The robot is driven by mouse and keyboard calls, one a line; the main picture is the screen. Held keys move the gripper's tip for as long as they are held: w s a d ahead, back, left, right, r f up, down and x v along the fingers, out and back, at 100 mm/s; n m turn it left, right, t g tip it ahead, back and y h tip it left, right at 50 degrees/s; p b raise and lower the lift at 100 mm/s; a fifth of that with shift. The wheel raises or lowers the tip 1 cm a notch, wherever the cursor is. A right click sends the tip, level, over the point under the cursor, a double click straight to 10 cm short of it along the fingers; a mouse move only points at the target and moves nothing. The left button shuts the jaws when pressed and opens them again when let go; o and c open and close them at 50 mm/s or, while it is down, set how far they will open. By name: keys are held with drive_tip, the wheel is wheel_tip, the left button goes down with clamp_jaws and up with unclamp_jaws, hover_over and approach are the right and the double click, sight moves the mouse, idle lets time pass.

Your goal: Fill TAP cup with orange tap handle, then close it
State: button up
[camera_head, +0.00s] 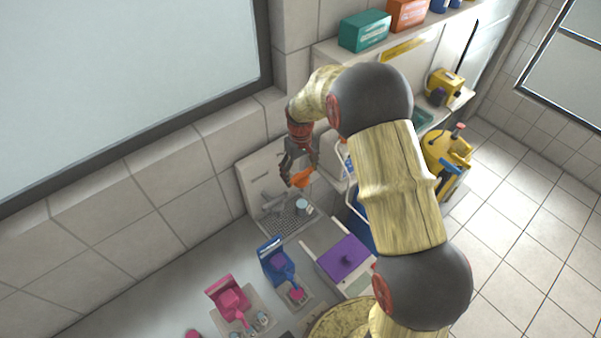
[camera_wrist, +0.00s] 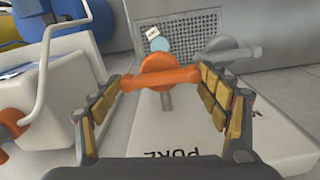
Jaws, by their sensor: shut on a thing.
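The orange tap handle (camera_wrist: 160,74) lies between the fingers of my gripper (camera_wrist: 161,84) in the wrist view, one finger pad at each end of its bar. My gripper (camera_head: 294,174) is shut on it; in the head view the orange tap handle (camera_head: 303,178) shows at the fingertips. The pale blue cup (camera_head: 301,206) stands on the drip grate (camera_head: 284,222) below, with a small white tag beside it. In the wrist view the cup (camera_wrist: 160,45) is partly hidden behind the handle. Its fill level and any water stream are too small to tell.
A grey tap (camera_wrist: 230,50) is right of the orange one. A white container with its own orange knob (camera_wrist: 12,122) stands at left in the wrist view. A purple-lidded box (camera_head: 343,257), blue scoop holder (camera_head: 277,262) and pink one (camera_head: 231,302) stand on the counter.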

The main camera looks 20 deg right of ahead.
sight(301, 174)
idle(0.3)
drive_tip(key=o, duration=1.2)
drive_tip(key=shift+c, duration=0.2)
wheel_tip(301, 174, up, 12)
drive_tip(key=shift+f, duration=0.1)
